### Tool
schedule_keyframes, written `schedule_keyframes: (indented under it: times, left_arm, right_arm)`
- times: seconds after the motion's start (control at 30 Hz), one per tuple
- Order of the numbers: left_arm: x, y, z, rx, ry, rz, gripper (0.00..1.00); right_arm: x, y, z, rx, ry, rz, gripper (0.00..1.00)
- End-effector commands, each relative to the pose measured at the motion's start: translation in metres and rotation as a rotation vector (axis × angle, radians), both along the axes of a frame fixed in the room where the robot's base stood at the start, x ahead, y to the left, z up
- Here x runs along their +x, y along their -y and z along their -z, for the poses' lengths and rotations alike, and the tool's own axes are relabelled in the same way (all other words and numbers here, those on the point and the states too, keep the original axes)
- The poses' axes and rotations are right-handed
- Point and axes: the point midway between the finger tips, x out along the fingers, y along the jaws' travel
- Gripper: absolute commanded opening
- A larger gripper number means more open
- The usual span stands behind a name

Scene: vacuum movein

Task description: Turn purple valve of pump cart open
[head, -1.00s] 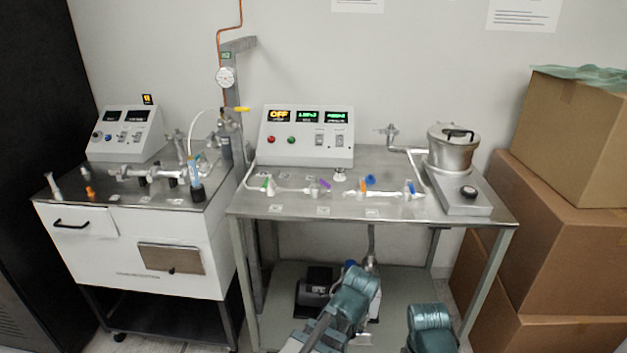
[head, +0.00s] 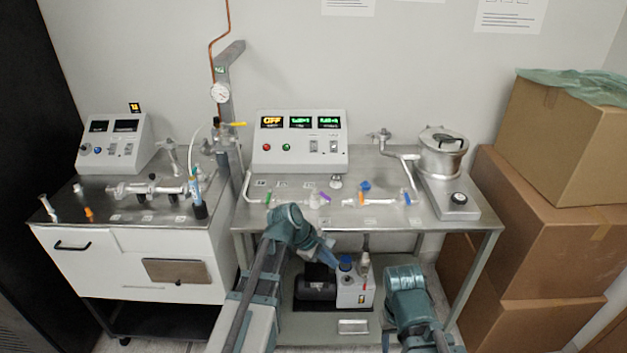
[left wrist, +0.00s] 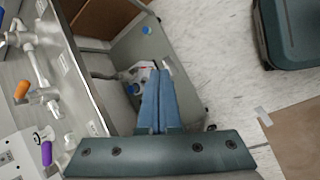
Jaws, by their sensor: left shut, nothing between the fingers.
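The purple valve (head: 325,197) is a small handle on the glass tubing on top of the pump cart (head: 345,228). It also shows at the lower left of the left wrist view (left wrist: 46,153). My left gripper (head: 331,260) is in front of the cart's front edge, lower than the top and apart from the valve. In the left wrist view its two blue fingers (left wrist: 158,75) lie together with nothing between them, pointing towards the lower shelf. My right arm shows at the lower right of the head view, but its gripper does not.
Orange (head: 361,199) and blue (head: 407,199) valve handles sit on the same tubing. A control box (head: 299,142) and a metal pot (head: 442,152) stand behind. A pump (head: 355,288) is on the lower shelf. Cardboard boxes (head: 535,220) stack at right; another bench (head: 100,262) is at left.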

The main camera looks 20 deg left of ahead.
Motion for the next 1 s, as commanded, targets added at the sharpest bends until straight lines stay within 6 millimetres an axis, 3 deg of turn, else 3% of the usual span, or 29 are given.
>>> schedule_keyframes:
  times: [0.03,0.1,0.23,0.4,0.67,1.0]
  left_arm:
    - [0.024,-0.027,-0.040,-0.090,-0.016,-0.162,0.00]
    - [0.046,-0.057,-0.070,-0.230,-0.045,-0.375,0.00]
    - [0.074,-0.109,-0.115,-0.457,-0.094,-0.679,0.00]
    - [0.090,-0.151,-0.146,-0.643,-0.136,-0.889,0.00]
    - [0.094,-0.160,-0.149,-0.695,-0.150,-0.940,0.00]
    - [0.130,-0.134,-0.115,-0.691,-0.149,-0.935,0.00]
  right_arm:
    - [0.000,0.000,-0.032,0.000,0.000,0.000,0.50]
    - [0.000,0.000,-0.050,0.000,0.000,0.000,0.50]
    - [0.000,0.000,-0.073,0.000,0.000,0.000,0.50]
    - [0.000,0.000,-0.087,0.000,0.000,0.000,0.50]
    - [0.000,0.000,-0.085,0.000,0.000,0.000,0.50]
    - [0.000,0.000,-0.051,0.000,0.000,0.001,0.50]
